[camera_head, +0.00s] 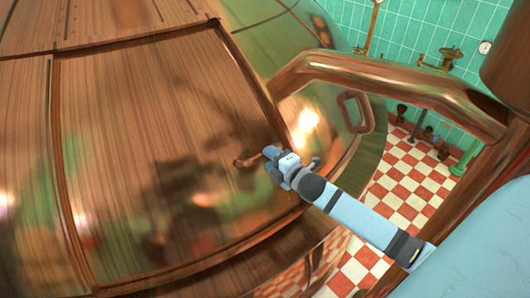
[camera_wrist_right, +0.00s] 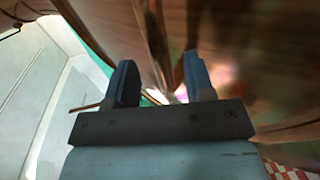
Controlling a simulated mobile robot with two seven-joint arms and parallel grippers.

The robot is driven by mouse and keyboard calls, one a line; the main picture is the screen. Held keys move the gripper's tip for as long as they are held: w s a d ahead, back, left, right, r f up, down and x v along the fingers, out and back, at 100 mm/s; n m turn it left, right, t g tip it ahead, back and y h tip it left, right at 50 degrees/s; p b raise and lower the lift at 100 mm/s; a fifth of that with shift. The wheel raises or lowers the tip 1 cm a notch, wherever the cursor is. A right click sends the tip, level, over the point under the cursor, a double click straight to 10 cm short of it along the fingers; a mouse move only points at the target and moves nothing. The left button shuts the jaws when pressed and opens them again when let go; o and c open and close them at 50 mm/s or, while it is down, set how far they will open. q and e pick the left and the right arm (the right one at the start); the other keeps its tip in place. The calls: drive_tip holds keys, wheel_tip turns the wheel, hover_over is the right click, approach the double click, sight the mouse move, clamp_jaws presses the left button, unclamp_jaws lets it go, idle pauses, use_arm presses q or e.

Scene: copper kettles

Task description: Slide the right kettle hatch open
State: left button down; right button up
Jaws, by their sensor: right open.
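The large copper kettle (camera_head: 290,30) fills the left and middle of the head view. Its hatch (camera_head: 150,130) is a broad curved copper panel in a raised frame. A small handle (camera_head: 246,161) sits near the hatch's lower right. My right gripper (camera_head: 272,153) is at the right end of this handle, and I cannot tell whether it touches. In the right wrist view my right gripper (camera_wrist_right: 160,80) has its two fingers apart, with copper surface beyond them. What lies between the fingers is unclear. My left gripper is not in view.
A thick copper pipe (camera_head: 400,85) arches from the kettle to the right, above my right arm. A second handle (camera_head: 356,112) is on the kettle's side. The red and white checkered floor (camera_head: 405,185) and green tiled wall (camera_head: 420,30) lie beyond.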

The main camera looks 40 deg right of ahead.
sight(264, 156)
drive_tip(key=shift+w+a+f, duration=0.1)
drive_tip(key=shift+w, duration=1.05)
drive_tip(key=shift+w+f, duration=0.15)
drive_tip(key=shift+w, duration=0.3)
clamp_jaws()
drive_tip(key=shift+a, duration=0.15)
